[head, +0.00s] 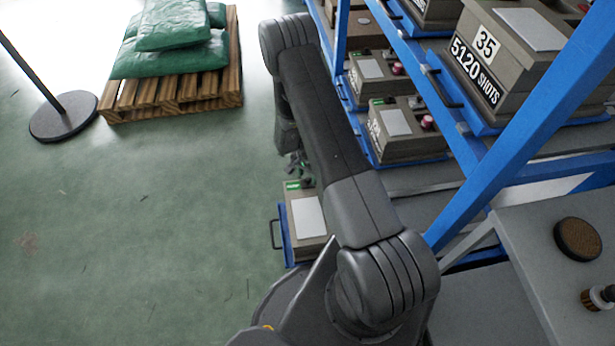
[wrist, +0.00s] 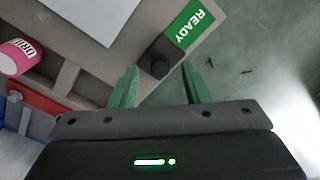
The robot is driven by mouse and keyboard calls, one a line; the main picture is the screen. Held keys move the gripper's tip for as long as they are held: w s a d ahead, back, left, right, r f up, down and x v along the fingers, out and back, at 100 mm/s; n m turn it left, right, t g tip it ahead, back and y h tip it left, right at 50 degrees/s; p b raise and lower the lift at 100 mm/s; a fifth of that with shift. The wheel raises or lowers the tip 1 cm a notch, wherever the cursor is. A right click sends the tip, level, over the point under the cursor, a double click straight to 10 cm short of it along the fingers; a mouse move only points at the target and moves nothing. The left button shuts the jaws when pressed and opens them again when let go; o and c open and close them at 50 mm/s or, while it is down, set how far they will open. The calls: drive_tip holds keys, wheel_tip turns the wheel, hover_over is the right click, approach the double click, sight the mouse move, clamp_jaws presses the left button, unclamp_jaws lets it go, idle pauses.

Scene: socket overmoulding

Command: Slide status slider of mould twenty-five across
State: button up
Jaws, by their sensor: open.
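In the wrist view, a grey-brown mould (wrist: 100,65) has a green READY label (wrist: 192,25) beside a dark slider knob (wrist: 160,62). My gripper (wrist: 159,69) is open, with its two green fingers apart on either side of the knob. I cannot tell whether either finger touches it. In the head view, my gripper (head: 297,164) is at the far end of a low mould (head: 308,215) on a blue tray pulled out from the rack. The arm hides part of this mould, and its number does not show.
The blue rack (head: 455,135) holds other moulds, including mould 35 (head: 500,55), close on the right. A pallet (head: 175,95) with green sacks and a post base (head: 63,116) stand at upper left. The left floor is clear.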

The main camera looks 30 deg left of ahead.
drive_tip(key=shift+f, duration=0.55)
clamp_jaws()
drive_tip(key=shift+s+a+f+b, duration=0.1)
drive_tip(key=shift+s+a+b, duration=0.1)
drive_tip(key=shift+a+b, duration=0.2)
drive_tip(key=s+a+b, duration=0.2)
drive_tip(key=a, duration=0.1)
drive_tip(key=shift+s, duration=0.3)
drive_tip(key=shift+s+a, duration=0.3)
unclamp_jaws()
